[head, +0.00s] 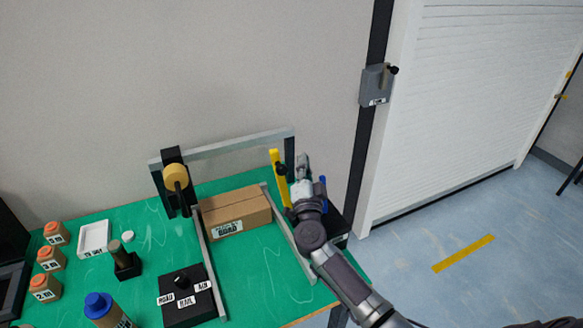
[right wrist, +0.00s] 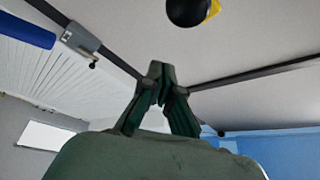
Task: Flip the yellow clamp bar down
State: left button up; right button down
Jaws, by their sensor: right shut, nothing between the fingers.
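The yellow clamp bar (head: 279,180) stands nearly upright at the right side of the small conveyor frame in the head view. A black knob (head: 281,169) sits on its upper part. In the right wrist view the round black knob (right wrist: 188,8) shows at the top edge, with a bit of yellow bar (right wrist: 214,9) behind it. My right gripper (head: 303,160) is shut and empty, just right of the bar, with its tips pointing up. Its closed fingertips show in the right wrist view (right wrist: 161,72), apart from the knob. My left gripper is not in view.
A cardboard box (head: 236,206) lies between the conveyor rails (head: 287,236), left of my right arm. A grey frame bar (head: 225,147) crosses behind it. A black switch box (head: 188,301) stands at the front of the green table (head: 243,277). A wall lies behind.

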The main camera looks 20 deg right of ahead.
jog(key=shift+w+a+f, duration=0.3)
jog(key=shift+a+f, duration=0.25)
jog(key=shift+a, duration=0.2)
jog(key=shift+w+a+f, duration=0.25)
jog(key=shift+a+f, duration=0.3)
jog(key=shift+a, duration=0.15)
jog(key=a+f+n+t+y+b, duration=0.2)
jog(key=a+f+n+y+b, duration=1)
jog(key=a+f+n, duration=0.5)
jog(key=shift+s+a+n+t+b, duration=0.35)
jog(key=shift+a+n+b, duration=0.45)
jog(key=shift+a+n, duration=1.55)
jog(key=shift+d+n, duration=0.45)
